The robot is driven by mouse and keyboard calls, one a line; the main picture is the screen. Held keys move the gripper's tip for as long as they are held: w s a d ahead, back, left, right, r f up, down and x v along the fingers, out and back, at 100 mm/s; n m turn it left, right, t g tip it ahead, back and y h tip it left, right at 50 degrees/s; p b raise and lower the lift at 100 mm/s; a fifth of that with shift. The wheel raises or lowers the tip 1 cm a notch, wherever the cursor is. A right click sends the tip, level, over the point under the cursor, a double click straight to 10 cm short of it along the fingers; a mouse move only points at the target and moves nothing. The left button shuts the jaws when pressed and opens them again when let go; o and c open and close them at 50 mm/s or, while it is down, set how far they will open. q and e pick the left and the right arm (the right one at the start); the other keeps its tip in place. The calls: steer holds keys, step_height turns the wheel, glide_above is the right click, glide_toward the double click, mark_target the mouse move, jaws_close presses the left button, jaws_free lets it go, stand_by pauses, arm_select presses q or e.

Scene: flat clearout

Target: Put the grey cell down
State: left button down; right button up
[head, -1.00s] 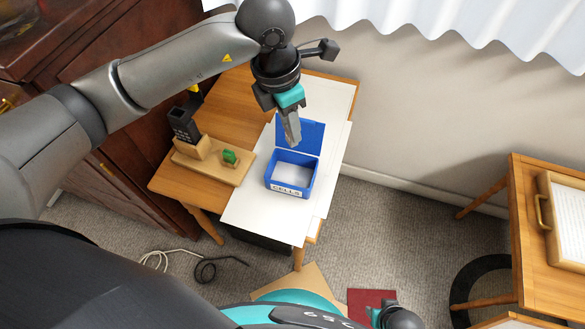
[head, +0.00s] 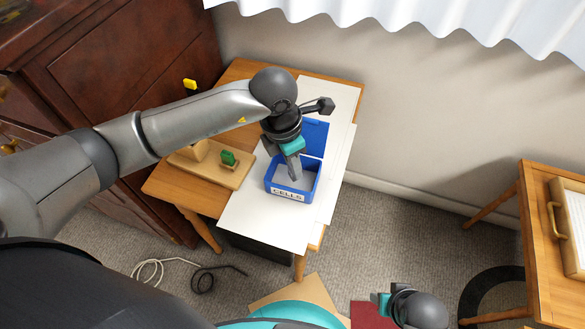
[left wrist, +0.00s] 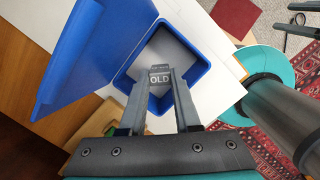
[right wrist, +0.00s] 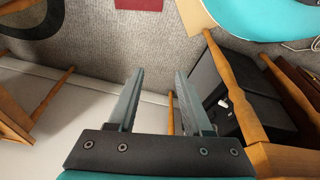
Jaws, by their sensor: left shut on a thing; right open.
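The grey cell (left wrist: 160,75), marked "OLD", is between the fingertips of my left gripper (left wrist: 158,92) in the left wrist view. My left gripper (head: 294,172) is shut on it and points down into the open blue box labelled "CELLS" (head: 288,196). The box's pale floor shows around the cell in the left wrist view; whether the cell touches it I cannot tell. The fingers hide the cell in the head view. The blue lid (head: 316,138) stands open at the back. My right gripper (right wrist: 160,95) is open and empty, away from the table, over the floor.
The box stands on white sheets (head: 260,222) on a wooden table (head: 165,186). A wooden board (head: 232,176) with a green item (head: 228,157) lies left of the box. Another wooden table (head: 535,215) with a tray stands at right. Cables (head: 203,280) lie on the carpet.

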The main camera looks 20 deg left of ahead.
arm_select(q)
steer(key=shift+f, duration=1.05)
arm_select(e)
steer(key=shift+w+r, duration=0.4)
steer(key=shift+r, duration=0.4)
arm_select(q)
steer(key=shift+f+b, duration=0.1)
steer(key=shift+b, duration=0.25)
arm_select(e)
steer(key=shift+w, duration=0.1)
arm_select(q)
steer(key=c, duration=1.1)
jaws_free()
steer(key=shift+f, duration=0.1)
steer(key=o, duration=0.5)
arm_select(e)
steer(key=shift+a+r, duration=0.1)
steer(key=shift+r, duration=0.15)
